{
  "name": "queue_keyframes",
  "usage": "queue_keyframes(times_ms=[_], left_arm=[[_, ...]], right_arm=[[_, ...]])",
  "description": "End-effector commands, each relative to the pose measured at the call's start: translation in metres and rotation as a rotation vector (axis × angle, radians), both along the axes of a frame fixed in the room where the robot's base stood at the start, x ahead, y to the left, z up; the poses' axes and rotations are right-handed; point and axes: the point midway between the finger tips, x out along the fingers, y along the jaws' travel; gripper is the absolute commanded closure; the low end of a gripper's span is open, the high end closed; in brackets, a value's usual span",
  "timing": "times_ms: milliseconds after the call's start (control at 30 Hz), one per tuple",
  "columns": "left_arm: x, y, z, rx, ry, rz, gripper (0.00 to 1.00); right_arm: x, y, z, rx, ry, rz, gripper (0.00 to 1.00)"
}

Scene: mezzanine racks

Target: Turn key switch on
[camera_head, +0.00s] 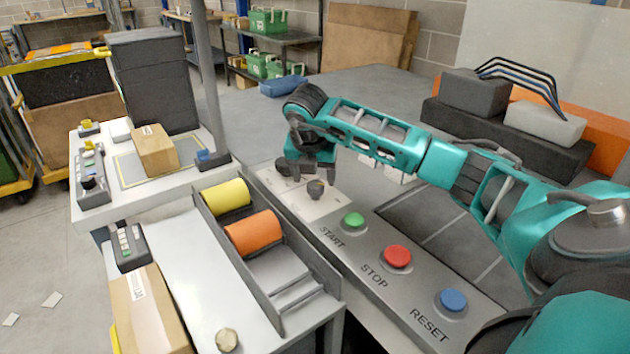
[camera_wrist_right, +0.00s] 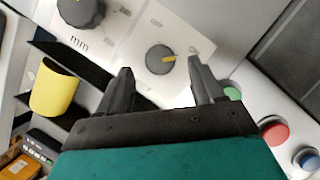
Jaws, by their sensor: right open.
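In the head view my right gripper (camera_head: 311,165) is over the panel's far end by the knob. My left gripper is out of view.
A larger dark dial (camera_wrist_right: 82,10) sits beside the knob. Green START (camera_head: 353,220), red STOP (camera_head: 397,257) and blue RESET (camera_head: 451,300) buttons line the same panel. A rack with yellow (camera_head: 225,195) and orange (camera_head: 253,232) rolls stands to the left.

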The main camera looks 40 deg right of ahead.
Motion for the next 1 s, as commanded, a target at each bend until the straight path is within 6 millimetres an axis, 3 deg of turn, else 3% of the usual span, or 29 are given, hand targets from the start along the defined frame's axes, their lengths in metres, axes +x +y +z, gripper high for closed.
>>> queue_keyframes(times_ms=[200,400,600,1000], left_arm=[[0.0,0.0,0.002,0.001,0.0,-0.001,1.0],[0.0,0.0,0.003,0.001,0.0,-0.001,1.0],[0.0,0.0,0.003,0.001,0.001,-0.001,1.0],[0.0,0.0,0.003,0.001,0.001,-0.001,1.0]], right_arm=[[-0.011,0.015,0.048,-0.001,-0.005,0.002,0.33],[-0.019,0.025,0.077,0.0,-0.003,0.0,0.33],[-0.022,0.029,0.087,0.0,0.0,-0.001,0.33],[-0.022,0.029,0.087,-0.001,0.001,0.0,0.33]])
